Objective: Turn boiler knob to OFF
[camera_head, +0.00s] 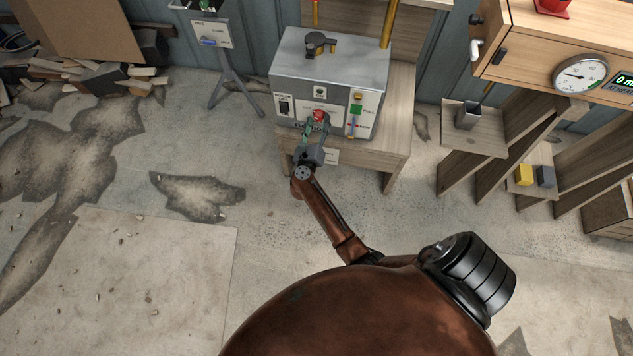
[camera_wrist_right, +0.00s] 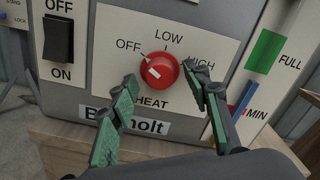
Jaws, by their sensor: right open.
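The red boiler knob (camera_head: 319,115) is on the front panel of the grey boiler (camera_head: 330,70). In the right wrist view the knob (camera_wrist_right: 159,71) sits among the printed words OFF, LOW and HIGH, above HEAT. A white mark shows on the knob's left part, on the side towards OFF; its exact setting is hard to tell. My right gripper (camera_head: 313,130) is in front of the panel. In the wrist view its green-padded fingers (camera_wrist_right: 160,80) are open, one to each side of the knob, with no clear contact. My left gripper is not in view.
A black ON/OFF switch (camera_wrist_right: 58,38) is left of the knob, and a green FULL and blue MIN gauge (camera_wrist_right: 264,50) is to its right. The boiler stands on a wooden stand (camera_head: 400,120). A wooden bench with a dial (camera_head: 580,73) is at right.

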